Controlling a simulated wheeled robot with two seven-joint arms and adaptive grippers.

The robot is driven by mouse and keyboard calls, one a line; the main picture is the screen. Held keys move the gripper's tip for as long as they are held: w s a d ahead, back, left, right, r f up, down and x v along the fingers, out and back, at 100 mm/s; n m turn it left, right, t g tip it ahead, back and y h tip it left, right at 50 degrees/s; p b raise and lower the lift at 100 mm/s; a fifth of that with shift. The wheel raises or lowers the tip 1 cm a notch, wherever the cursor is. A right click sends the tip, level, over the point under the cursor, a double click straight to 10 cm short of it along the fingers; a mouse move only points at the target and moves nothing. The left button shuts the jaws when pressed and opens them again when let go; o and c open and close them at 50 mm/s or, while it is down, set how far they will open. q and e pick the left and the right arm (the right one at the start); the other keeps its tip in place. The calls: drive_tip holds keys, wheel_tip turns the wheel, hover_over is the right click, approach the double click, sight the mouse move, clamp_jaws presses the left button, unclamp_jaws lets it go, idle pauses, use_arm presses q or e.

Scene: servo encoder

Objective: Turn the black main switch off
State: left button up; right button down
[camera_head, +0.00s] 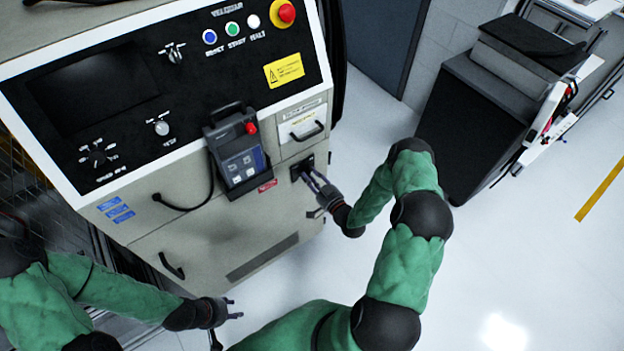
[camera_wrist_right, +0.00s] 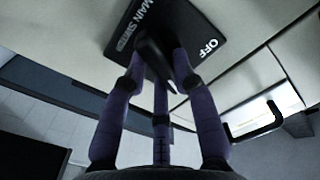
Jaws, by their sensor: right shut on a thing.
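The black main switch (camera_head: 301,168) is on the front of the grey machine cabinet, below the drawer handle. In the right wrist view its square black plate (camera_wrist_right: 185,30) carries the words MAIN SWITCH and OFF, and its black knob (camera_wrist_right: 152,55) sits between my fingers. My right gripper (camera_head: 310,180) is at the switch; it also shows in the right wrist view (camera_wrist_right: 158,68), its purple fingers closed around the knob. The knob's exact angle is partly hidden by the fingers. My left gripper (camera_head: 232,309) is low, in front of the cabinet, apart from it, with its fingers spread and empty.
A handheld pendant (camera_head: 238,155) with a cable hangs on the cabinet, left of the switch. A drawer handle (camera_head: 308,131) protrudes above the switch and a lower handle (camera_head: 172,266) at the left. A dark cart (camera_head: 485,110) stands at right. The white floor between is clear.

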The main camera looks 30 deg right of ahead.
drive_tip(key=n+b, duration=0.2)
drive_tip(key=n, duration=0.2)
drive_tip(key=n+b, duration=0.2)
drive_tip(key=n, duration=0.2)
drive_tip(key=n+b, duration=0.2)
drive_tip(key=n, duration=0.3)
drive_tip(key=shift+a+r+b, duration=0.2)
drive_tip(key=shift+r+b, duration=0.05)
drive_tip(key=shift+b, duration=0.15)
drive_tip(key=c, duration=1)
unclamp_jaws()
drive_tip(key=s, duration=0.8)
drive_tip(key=s+d, duration=0.1)
drive_tip(key=s, duration=0.3)
